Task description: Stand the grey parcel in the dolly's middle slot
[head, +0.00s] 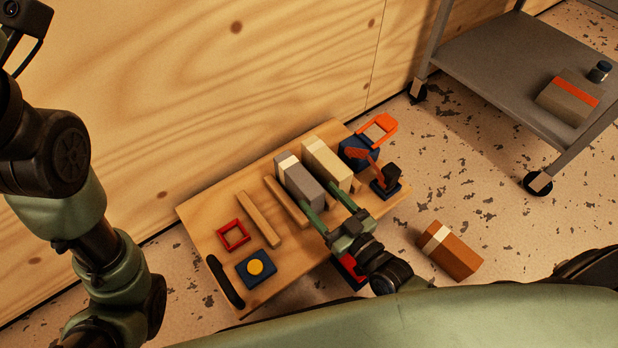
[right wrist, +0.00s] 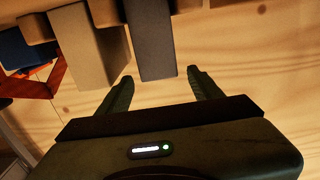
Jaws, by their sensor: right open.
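The grey parcel (head: 304,187), with a white band near its far end, stands on the wooden dolly (head: 215,207). It is between two wooden bars, in the middle slot. My right gripper (head: 318,196) is open, its fingertips one on each side of the parcel's near end. In the right wrist view the parcel (right wrist: 155,45) lies between the fingertips of this gripper (right wrist: 160,76), with gaps visible on both sides. A beige parcel (head: 326,163) stands in the slot to the right. The left slot is empty. My left arm shows at the left, but no fingers of its gripper are seen.
A red square frame (head: 233,235) and a blue block with a yellow disc (head: 257,267) lie at the dolly's left. Blue and orange items (head: 360,150) are at its right end. An orange-brown parcel (head: 450,250) lies on the floor. A grey cart (head: 500,65) stands upper right.

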